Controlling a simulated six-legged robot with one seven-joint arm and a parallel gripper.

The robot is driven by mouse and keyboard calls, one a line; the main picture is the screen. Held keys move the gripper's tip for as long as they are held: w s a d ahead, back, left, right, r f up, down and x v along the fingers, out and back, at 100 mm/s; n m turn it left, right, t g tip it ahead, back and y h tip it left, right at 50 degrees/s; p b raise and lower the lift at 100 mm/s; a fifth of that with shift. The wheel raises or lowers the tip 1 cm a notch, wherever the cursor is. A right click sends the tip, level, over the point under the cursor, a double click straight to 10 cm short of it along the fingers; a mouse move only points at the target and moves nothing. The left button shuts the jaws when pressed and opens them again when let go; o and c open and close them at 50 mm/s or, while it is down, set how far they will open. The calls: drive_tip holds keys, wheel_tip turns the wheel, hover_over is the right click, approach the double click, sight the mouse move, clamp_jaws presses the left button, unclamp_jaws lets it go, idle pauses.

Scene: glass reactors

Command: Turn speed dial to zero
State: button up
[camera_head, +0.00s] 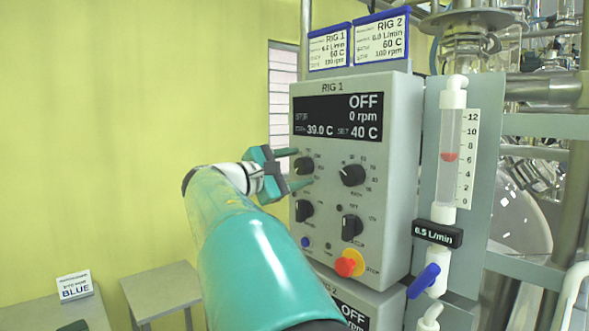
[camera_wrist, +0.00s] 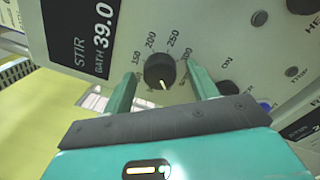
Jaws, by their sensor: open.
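The speed dial (camera_head: 305,166) is a round black knob at the upper left of the RIG 1 panel's controls, under a display (camera_head: 343,118) reading OFF and 0 rpm. In the wrist view the dial (camera_wrist: 159,71) has a white pointer mark aimed at the bottom of the picture, with 150, 200, 250 and 300 printed around its far side. My gripper (camera_head: 301,168) is open in front of the panel. In the wrist view its two teal fingers stand either side of the dial, with visible gaps. The near end of the scale is hidden.
A second black dial (camera_head: 352,174) sits to the right. Two black switches (camera_head: 304,211) (camera_head: 351,227) and a red stop button (camera_head: 346,266) on yellow lie below. A flowmeter with a blue valve (camera_head: 424,281) stands right of the panel.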

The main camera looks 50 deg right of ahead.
drive_tip(key=v, duration=1.3)
drive_tip(key=shift+a, duration=0.4)
drive_tip(key=s+a+f+m+t+y, duration=0.1)
drive_tip(key=s+a+f+t+y, duration=0.2)
drive_tip(key=a+f+y, duration=0.3)
drive_tip(key=s+a+f+m+t+y, duration=0.2)
drive_tip(key=a+f+y, duration=0.4)
drive_tip(key=a+f, duration=0.6)
drive_tip(key=s+a+f+m+t+y, duration=0.1)
drive_tip(key=s+a+f+t+y, duration=0.3)
drive_tip(key=a+f, duration=0.5)
wheel_tip(320, 180, down, 6)
drive_tip(key=shift+s+a+t+y, duration=0.4)
drive_tip(key=shift+s+y, duration=0.35)
drive_tip(key=shift+y, duration=0.35)
drive_tip(key=c, duration=0.5)
drive_tip(key=shift+s, duration=0.2)
